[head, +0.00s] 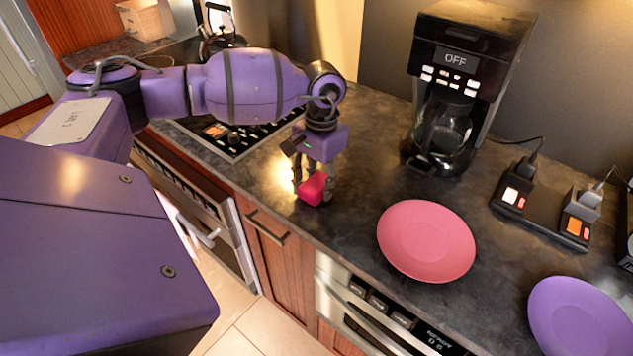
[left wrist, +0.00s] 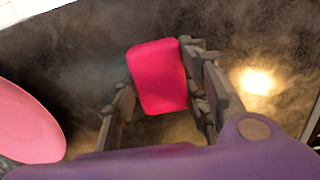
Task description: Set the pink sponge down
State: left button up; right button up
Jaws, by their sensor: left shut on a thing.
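The pink sponge (head: 313,189) is a small bright pink block at the dark countertop (head: 352,158), left of the pink plate (head: 427,241). My left gripper (head: 312,184) points down and is shut on the sponge. In the left wrist view, the sponge (left wrist: 157,76) sits between the two fingers (left wrist: 160,92). I cannot tell whether the sponge touches the counter or is just above it. My right gripper is not in view.
A coffee maker (head: 463,85) stands behind the pink plate. A purple plate (head: 580,316) lies at the lower right. A power strip (head: 541,210) is at the right. The stovetop (head: 232,135) is left of the gripper. Bare counter surrounds the sponge.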

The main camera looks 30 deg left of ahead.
aim_at(319, 180)
pick_arm(q)
jog(key=shift+f, duration=0.15)
jog(key=o, duration=1.3)
jog(key=r, duration=0.8)
jog(key=w+r+b, duration=0.1)
jog(key=r, duration=0.3)
jog(key=shift+r, duration=0.2)
